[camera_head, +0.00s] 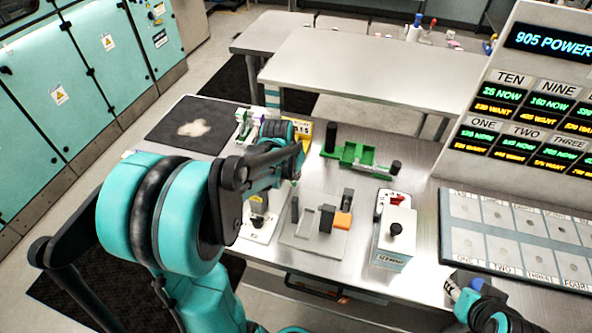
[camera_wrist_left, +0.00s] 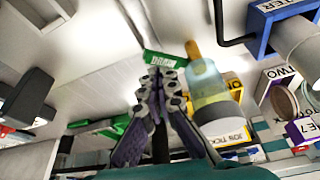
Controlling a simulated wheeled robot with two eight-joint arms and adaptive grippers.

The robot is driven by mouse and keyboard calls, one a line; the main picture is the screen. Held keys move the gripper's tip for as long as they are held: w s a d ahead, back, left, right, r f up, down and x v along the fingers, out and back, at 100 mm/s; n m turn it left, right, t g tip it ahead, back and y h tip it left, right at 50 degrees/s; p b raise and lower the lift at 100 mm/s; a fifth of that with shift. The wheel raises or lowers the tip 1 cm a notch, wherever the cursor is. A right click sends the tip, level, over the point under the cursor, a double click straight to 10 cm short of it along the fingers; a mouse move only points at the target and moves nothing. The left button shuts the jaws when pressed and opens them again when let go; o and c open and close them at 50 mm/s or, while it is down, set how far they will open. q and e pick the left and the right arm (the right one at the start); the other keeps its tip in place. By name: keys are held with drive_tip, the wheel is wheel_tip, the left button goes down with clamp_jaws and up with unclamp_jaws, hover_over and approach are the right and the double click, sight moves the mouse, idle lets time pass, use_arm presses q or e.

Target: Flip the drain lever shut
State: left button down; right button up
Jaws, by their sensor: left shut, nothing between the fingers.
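A green DRAIN label (camera_wrist_left: 160,59) shows in the left wrist view, just beyond my left fingertips. My left gripper (camera_wrist_left: 163,80) is shut and empty, its fingertips close to that label; whether they touch anything there I cannot tell. The drain lever itself I cannot make out clearly; it may be hidden behind the fingers. A clear cylinder with yellowish contents (camera_wrist_left: 208,85) and an orange tip stands beside the fingers. In the head view my left arm covers much of this area, and my left gripper (camera_head: 294,168) is over the bench. My right gripper (camera_head: 482,300) is at the lower right, its fingers unclear.
A green tray fixture (camera_head: 352,154) lies at the back of the bench. A grey plate with an orange block (camera_head: 343,220) and a white STAMP box (camera_head: 396,240) stand in front. A board of labelled slots (camera_head: 515,237) is on the right. A dark mat (camera_head: 180,125) lies at the back left.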

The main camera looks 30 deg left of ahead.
use_arm(q)
drive_tip(key=shift+s, duration=0.55)
drive_tip(key=shift+w+a, duration=0.15)
drive_tip(key=shift+w+a, duration=0.35)
drive_tip(key=shift+w, duration=0.15)
drive_tip(key=shift+w+d, duration=0.1)
